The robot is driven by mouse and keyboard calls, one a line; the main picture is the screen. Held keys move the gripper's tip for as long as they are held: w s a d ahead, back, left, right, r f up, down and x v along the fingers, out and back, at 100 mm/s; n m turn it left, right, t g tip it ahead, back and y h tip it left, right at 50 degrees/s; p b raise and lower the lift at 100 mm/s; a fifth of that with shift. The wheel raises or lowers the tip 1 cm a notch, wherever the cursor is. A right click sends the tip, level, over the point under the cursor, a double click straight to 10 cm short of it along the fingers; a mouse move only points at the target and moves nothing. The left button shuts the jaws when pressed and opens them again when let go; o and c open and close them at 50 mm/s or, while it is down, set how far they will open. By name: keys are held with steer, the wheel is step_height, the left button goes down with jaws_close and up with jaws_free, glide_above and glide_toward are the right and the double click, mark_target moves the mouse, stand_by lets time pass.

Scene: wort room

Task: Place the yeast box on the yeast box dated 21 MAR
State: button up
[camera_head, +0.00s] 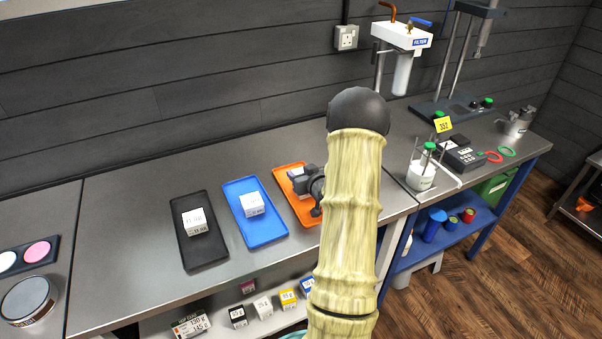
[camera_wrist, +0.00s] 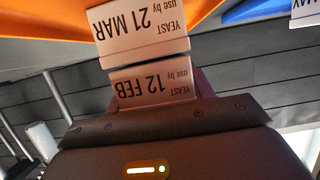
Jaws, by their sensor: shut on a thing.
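My gripper (camera_head: 309,185) is over the orange tray (camera_head: 297,212) on the bench, shut on a white yeast box marked 12 FEB (camera_wrist: 152,84). In the wrist view the picture is upside down. The yeast box marked 21 MAR (camera_wrist: 138,30) is directly below the held box, by the orange tray. The two boxes look lined up, with a very thin gap or contact between them; I cannot tell which. In the head view my gripper and arm hide most of both boxes.
A blue tray (camera_head: 267,231) holds a white box (camera_head: 252,204). A black tray (camera_head: 206,252) holds another white box (camera_head: 195,221). To the right stand a beaker (camera_head: 420,176) and a filter unit (camera_head: 403,38).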

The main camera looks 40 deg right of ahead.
steer(key=shift+f, duration=0.2)
steer(key=o, duration=1)
steer(key=shift+r, duration=0.1)
steer(key=shift+r, duration=0.15)
steer(key=b+v, duration=0.1)
steer(key=v, duration=1)
steer(key=shift+s+a+r+b, duration=0.1)
steer(key=shift+s+r+b, duration=0.05)
steer(key=shift+s+b, duration=0.2)
steer(key=shift+s, duration=0.25)
steer(key=shift+w, duration=0.1)
